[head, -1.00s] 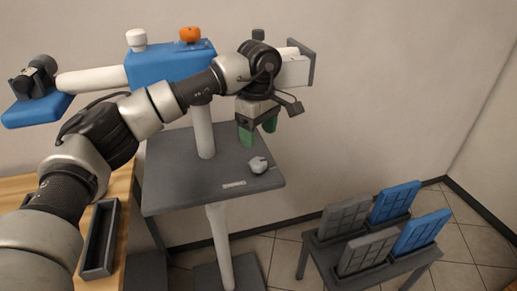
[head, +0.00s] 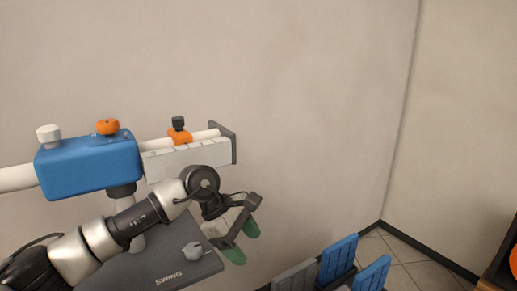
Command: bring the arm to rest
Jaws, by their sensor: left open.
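My left arm comes in from the lower left in the head view. Its gripper (head: 243,243) has green fingertips spread apart with nothing between them. It hangs tilted below and slightly right of the dark end plate (head: 228,144) of the white rail, beside the right edge of the grey stand plate. The wrist is close in front of the white ruled bar (head: 186,158); whether they touch cannot be told. My right gripper is not in view.
A blue block (head: 88,165) carries a white knob (head: 48,136) and an orange knob (head: 107,127). An orange clamp (head: 180,136) sits on the rail. A small grey knob (head: 192,251) lies on the plate marked SWING (head: 150,265). Blue panels (head: 338,262) stand lower right. Space right of the gripper is clear.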

